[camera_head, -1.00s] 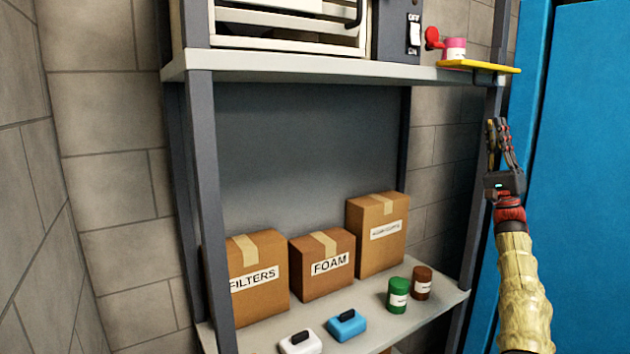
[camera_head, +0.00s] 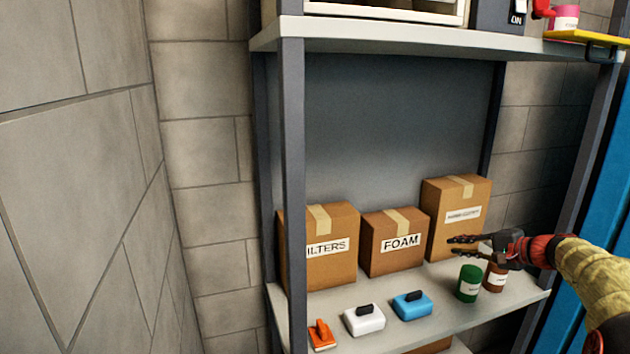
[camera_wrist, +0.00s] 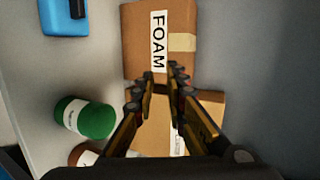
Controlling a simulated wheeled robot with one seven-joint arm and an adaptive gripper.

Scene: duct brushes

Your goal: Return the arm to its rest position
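My gripper (camera_head: 456,246) reaches in from the right in the head view, its fingers pointing left. It is level with the lower part of the tallest cardboard box (camera_head: 461,190) and above the green can (camera_head: 469,283) and brown can (camera_head: 495,277). In the wrist view the two fingers of my gripper (camera_wrist: 157,88) stand apart with nothing held between them. Beyond them is the box marked FOAM (camera_wrist: 157,40). Whether a finger touches any box cannot be told.
The FILTERS box (camera_head: 331,265) stands left of the FOAM box on the lower shelf (camera_head: 435,325). A blue brush block (camera_head: 411,307), a white one (camera_head: 364,321) and an orange item (camera_head: 321,336) lie along its front. A pink can (camera_head: 564,18) stands on the yellow plate (camera_head: 585,38) above.

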